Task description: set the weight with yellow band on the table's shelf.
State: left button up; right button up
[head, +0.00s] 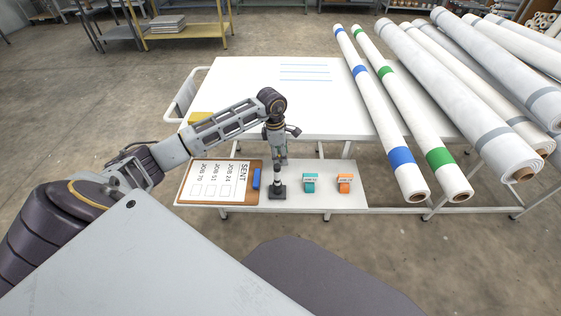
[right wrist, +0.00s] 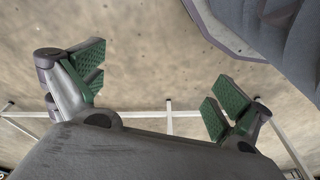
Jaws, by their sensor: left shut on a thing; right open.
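My left gripper (head: 279,155) points down over the table's shelf (head: 325,197) and is shut on the upright stem of a small weight. The weight (head: 277,193) has a dark square base and a dark and pale stem; its top is hidden by the fingers and I cannot make out a yellow band. It is upright, with its base at the shelf's surface between a blue block and a teal block; I cannot tell whether it touches. My right gripper (right wrist: 160,84) shows in the right wrist view, open and empty, with floor behind it.
On the shelf are a clipboard (head: 217,182), the blue block (head: 256,178), the teal block (head: 310,183) and an orange block (head: 345,183). A yellow item (head: 200,118) lies on the white table (head: 240,80). Long banded rolls (head: 385,115) lie at the right.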

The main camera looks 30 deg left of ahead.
aim_at(280, 156)
pick_arm(q)
jog(key=shift+f, duration=0.65)
jog(key=shift+f+b, duration=0.3)
jog(key=shift+f, duration=1.05)
jog(key=o, duration=1.2)
pick_arm(e)
jog(key=shift+a+r, duration=0.15)
jog(key=shift+r, duration=0.35)
jog(key=shift+w+r, duration=0.1)
jog(key=shift+w, duration=0.1)
